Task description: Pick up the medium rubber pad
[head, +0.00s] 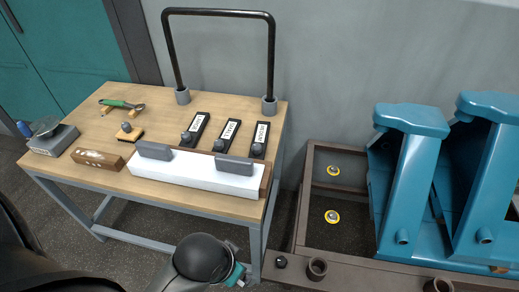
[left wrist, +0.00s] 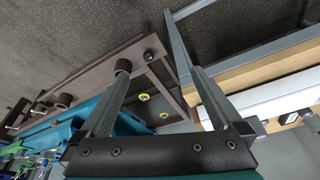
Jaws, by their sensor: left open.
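Three black strips with white labels and grey knobs at their near ends lie in a row on the wooden table in the head view. The right strip (head: 260,139) has a label that seems to read medium; the print is tiny. The middle strip (head: 227,135) and left strip (head: 195,129) carry other labels. My left arm reaches in at the bottom of the head view, its gripper (head: 237,274) mostly hidden, low in front of the table's near right corner. In the left wrist view my left gripper (left wrist: 159,70) is open, with nothing between its fingers.
A white bar (head: 190,172) with two grey blocks lies along the table's front edge, before the strips. A black hoop (head: 220,12) stands behind them. A brown-framed bin (head: 305,190) and blue machinery (head: 410,170) stand to the right.

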